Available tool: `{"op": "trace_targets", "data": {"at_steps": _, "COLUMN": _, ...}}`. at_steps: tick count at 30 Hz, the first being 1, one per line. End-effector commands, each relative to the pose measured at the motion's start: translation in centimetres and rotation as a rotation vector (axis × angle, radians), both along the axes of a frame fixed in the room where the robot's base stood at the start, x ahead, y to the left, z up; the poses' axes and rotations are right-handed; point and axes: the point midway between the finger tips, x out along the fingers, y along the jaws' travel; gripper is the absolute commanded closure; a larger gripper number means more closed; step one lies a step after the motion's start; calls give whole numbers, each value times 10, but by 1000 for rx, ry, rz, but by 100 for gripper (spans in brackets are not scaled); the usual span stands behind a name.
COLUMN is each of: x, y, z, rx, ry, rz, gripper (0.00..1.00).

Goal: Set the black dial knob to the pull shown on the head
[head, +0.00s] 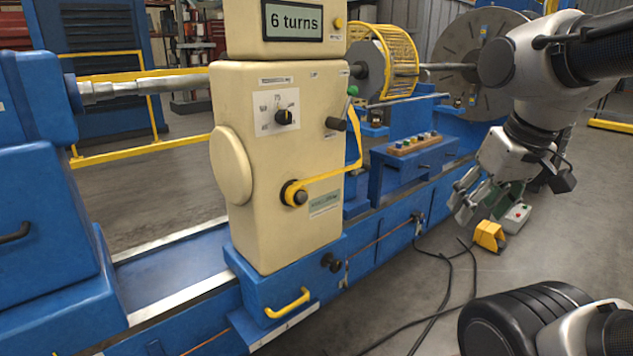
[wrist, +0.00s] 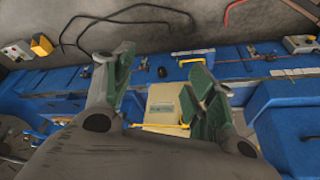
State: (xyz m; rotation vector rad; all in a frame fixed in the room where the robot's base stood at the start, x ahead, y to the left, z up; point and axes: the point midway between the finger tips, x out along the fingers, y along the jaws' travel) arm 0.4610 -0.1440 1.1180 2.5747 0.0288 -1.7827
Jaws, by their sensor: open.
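The black dial knob (head: 284,116) sits on a white scale plate (head: 275,110) on the front of the cream head (head: 280,220). The plate's markings are too small to read.
A yellow crank arm (head: 325,177) with a black hub and a green-tipped lever (head: 351,98) stick out near the knob. A yellow foot pedal (head: 489,236) and black cables lie on the floor. Open floor lies in front.

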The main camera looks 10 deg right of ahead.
Motion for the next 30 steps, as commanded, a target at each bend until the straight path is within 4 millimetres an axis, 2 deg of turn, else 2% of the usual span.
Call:
{"op": "trace_targets", "data": {"at_steps": 5, "x": 20, "y": 21, "z": -36, "rx": -17, "ry": 179, "rz": 99, "gripper": 42}}
{"op": "trace_targets", "data": {"at_steps": 7, "x": 46, "y": 34, "z": -53, "rx": -36, "ry": 206, "rz": 152, "gripper": 42}}
{"op": "trace_targets", "data": {"at_steps": 11, "x": 129, "y": 73, "z": -84, "rx": -50, "ry": 85, "rz": 253, "gripper": 42}}
{"op": "trace_targets", "data": {"at_steps": 12, "x": 159, "y": 90, "z": -93, "rx": -45, "ry": 17, "rz": 287, "gripper": 42}}
{"op": "trace_targets", "data": {"at_steps": 16, "x": 246, "y": 149, "z": -104, "rx": 7, "ry": -252, "rz": 374, "gripper": 42}}
{"op": "trace_targets", "data": {"at_steps": 19, "x": 298, "y": 192, "z": -90, "rx": 76, "ry": -484, "rz": 421, "gripper": 42}}
{"op": "trace_targets", "data": {"at_steps": 22, "x": 335, "y": 221, "z": -52, "rx": 156, "ry": -724, "rz": 438, "gripper": 42}}
{"op": "trace_targets", "data": {"at_steps": 24, "x": 349, "y": 233, "z": -15, "rx": 210, "ry": -883, "rz": 443, "gripper": 42}}
{"op": "trace_targets", "data": {"at_steps": 27, "x": 355, "y": 243, "z": 28, "rx": 272, "ry": -1052, "rz": 445, "gripper": 42}}
{"op": "trace_targets", "data": {"at_steps": 30, "x": 356, "y": 247, "z": 51, "rx": 310, "ry": -1145, "rz": 444, "gripper": 42}}
